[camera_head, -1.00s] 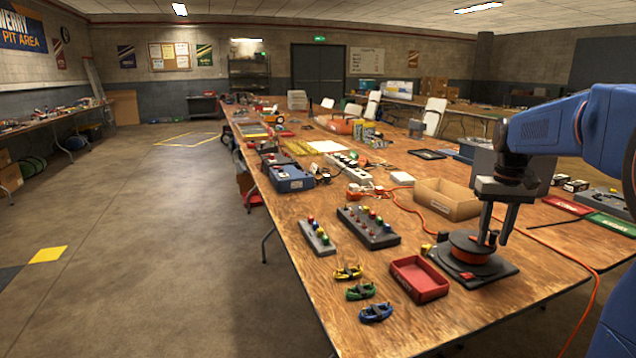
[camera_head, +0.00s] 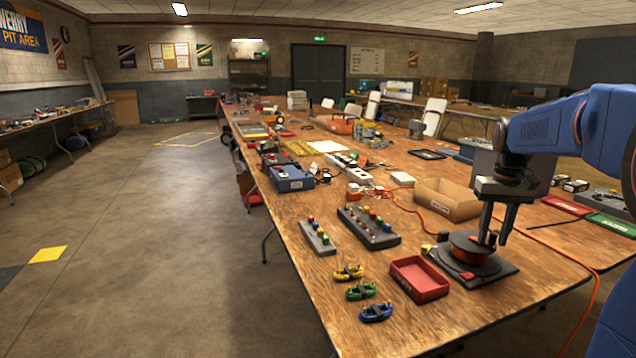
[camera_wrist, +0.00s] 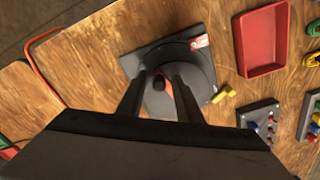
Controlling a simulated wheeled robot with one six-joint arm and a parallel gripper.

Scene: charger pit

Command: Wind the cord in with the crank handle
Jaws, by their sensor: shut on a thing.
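The cord reel (camera_head: 470,248) is a round dark-topped spool with an orange-red cord band, on a square black base (camera_head: 498,270) near the table's front right. My gripper (camera_head: 494,236) points down over the reel. Its fingers are shut on the small upright crank handle, which they mostly hide in the head view. In the wrist view, my gripper (camera_wrist: 160,88) reaches over the reel's grey disc (camera_wrist: 190,68), and the dark crank handle with a reddish side (camera_wrist: 160,90) stands between the fingers. An orange cord (camera_head: 405,208) runs on the table behind the reel.
A red tray (camera_head: 420,278) stands just left of the reel. A cardboard box (camera_head: 447,200) stands behind it. Button panels (camera_head: 368,228) and coiled yellow, green and blue leads (camera_head: 360,291) lie farther left. A yellow piece (camera_wrist: 224,94) lies beside the base.

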